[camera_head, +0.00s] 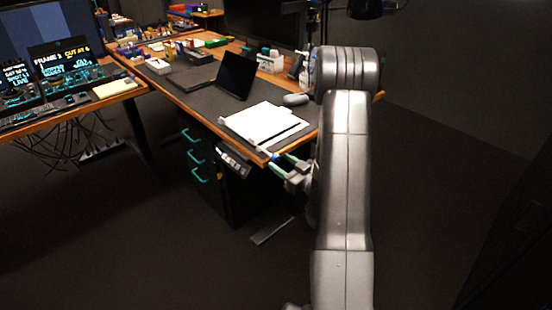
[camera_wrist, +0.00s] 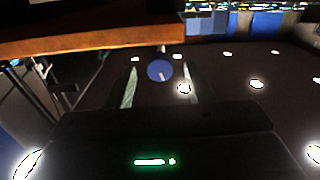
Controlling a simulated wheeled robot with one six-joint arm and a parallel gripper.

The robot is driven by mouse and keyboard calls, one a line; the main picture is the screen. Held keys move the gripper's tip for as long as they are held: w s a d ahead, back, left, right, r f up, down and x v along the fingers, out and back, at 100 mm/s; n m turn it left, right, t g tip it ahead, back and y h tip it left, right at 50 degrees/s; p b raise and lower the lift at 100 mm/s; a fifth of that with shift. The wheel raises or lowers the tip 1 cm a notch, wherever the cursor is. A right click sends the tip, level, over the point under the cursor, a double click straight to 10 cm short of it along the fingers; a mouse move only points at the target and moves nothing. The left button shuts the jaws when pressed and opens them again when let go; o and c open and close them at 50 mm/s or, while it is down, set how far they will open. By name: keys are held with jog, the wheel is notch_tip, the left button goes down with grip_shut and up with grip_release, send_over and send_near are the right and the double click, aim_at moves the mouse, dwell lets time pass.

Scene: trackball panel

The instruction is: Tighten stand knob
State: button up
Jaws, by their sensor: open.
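A round blue knob (camera_wrist: 160,70) with a pale line on its face shows in the wrist view, just below the wooden desk edge. My gripper (camera_wrist: 160,84) is open, with its two pale green fingers to the left and right of the knob. The knob appears between the fingers, with visible gaps on both sides; I cannot tell how deep it sits between them. In the head view, my gripper (camera_head: 284,165) is at the front corner of the desk, and a small blue spot there (camera_head: 275,156) looks like the knob. My arm hides part of that area.
The desk (camera_head: 205,99) carries a white pad (camera_head: 265,122), a dark tablet (camera_head: 236,75) and several small items. A drawer unit with teal handles (camera_head: 200,160) stands beneath it. Another desk at left holds a lit control panel (camera_head: 70,80). Floor at right is clear.

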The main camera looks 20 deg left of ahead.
aim_at(278, 160)
jog(key=shift+x, duration=1.75)
jog(key=c, duration=1)
jog(key=shift+f+m+b, duration=0.15)
jog(key=shift+m+b, duration=0.25)
jog(key=shift+b, duration=0.05)
jog(key=shift+m+b, duration=0.5)
jog(key=shift+m, duration=0.3)
jog(key=o, duration=1)
